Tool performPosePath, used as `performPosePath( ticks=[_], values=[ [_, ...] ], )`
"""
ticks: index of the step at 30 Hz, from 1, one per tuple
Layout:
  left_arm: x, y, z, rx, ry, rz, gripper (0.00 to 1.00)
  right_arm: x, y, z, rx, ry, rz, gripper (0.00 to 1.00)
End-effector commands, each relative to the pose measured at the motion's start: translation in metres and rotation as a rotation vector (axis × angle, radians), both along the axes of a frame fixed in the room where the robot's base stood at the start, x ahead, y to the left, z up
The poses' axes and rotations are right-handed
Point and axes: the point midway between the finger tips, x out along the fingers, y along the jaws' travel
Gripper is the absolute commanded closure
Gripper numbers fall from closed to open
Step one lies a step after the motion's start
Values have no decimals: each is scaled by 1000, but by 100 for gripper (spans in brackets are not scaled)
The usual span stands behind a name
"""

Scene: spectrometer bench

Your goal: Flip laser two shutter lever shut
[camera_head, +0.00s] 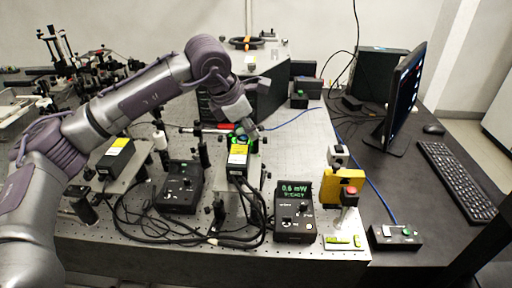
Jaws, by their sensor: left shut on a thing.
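A black laser box with a yellow and white label (238,158) stands near the middle of the optical bench. A similar laser box (116,156) sits further left; I cannot read which is number two. My left gripper (243,130) reaches down from above to the far end of the middle box. It is shut on a small part there, apparently the shutter lever, which the fingers mostly hide. A green-blue glint shows beside the fingertips. The lever's position cannot be made out. My right gripper is not in view.
A power meter (294,213) reads 0.6 mW. A black controller (181,188), loose black cables and several optic posts crowd the bench. A yellow device (341,184), red button (349,196), switch box (395,236), monitor (403,98) and keyboard (458,181) are on the right.

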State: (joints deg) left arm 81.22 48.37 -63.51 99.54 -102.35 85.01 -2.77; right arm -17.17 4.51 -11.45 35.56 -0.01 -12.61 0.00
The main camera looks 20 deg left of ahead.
Motion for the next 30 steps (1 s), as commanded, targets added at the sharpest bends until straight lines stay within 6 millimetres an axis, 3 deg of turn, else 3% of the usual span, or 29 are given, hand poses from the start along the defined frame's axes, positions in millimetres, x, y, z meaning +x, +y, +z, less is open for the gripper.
performPosePath(
  ticks=[1, 10, 30],
  values=[
    [-2, 2, -12, -37, -4, 0, 100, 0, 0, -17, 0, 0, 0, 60],
    [-5, 11, -8, -193, -47, -2, 100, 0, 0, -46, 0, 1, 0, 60],
    [-6, 15, -2, -254, -67, -3, 100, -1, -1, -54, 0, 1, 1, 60]
  ],
)
